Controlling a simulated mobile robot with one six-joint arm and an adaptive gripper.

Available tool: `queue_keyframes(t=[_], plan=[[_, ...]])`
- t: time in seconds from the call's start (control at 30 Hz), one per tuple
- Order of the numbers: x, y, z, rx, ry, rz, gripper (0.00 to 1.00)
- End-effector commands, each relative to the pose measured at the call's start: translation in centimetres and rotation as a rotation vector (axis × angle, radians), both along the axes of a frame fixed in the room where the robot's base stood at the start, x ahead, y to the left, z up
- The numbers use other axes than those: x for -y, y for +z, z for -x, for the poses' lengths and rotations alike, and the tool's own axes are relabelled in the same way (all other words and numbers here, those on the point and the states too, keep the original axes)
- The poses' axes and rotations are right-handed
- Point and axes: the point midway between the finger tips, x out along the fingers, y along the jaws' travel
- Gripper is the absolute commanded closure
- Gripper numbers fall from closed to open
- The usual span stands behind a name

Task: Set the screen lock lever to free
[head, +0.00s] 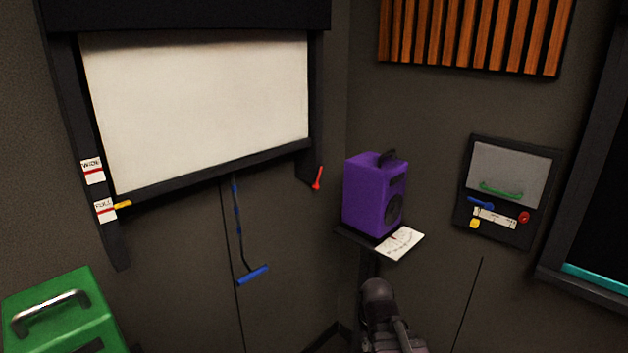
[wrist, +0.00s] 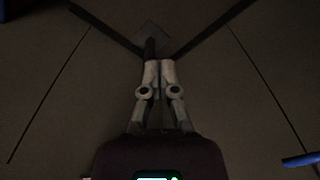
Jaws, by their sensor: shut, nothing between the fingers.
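The red lever (head: 317,178), which looks like the screen lock lever, is at the lower right corner of the dark screen frame. It leans slightly, with its thicker end down. No lettering for free or locked can be read beside it. The white screen (head: 195,108) is pulled down, and a blue pull handle (head: 253,275) hangs below it on a blue cord. My gripper (wrist: 159,63) shows in the wrist view with its fingers together and empty, away from the lever. The lever does not show in the wrist view. My arm is at the bottom of the head view.
A purple speaker (head: 373,196) stands on a small shelf with a white dial card (head: 400,243). A control box (head: 499,190) is on the right wall. A green case (head: 62,308) is at lower left. The wall between screen frame and speaker is clear.

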Motion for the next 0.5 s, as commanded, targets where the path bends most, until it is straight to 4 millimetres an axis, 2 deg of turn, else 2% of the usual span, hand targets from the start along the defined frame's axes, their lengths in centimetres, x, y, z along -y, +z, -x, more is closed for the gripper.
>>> queue_keyframes(t=[0.17, 0.2, 0.5], plan=[[0.6, 0.0, 2.2, -0.065, 0.016, 0.003, 1.0], [0.6, 0.4, 1.4, -0.053, 0.0, 0.019, 1.0], [0.7, 1.9, -1.6, 0.011, -0.108, 0.13, 1.0]])
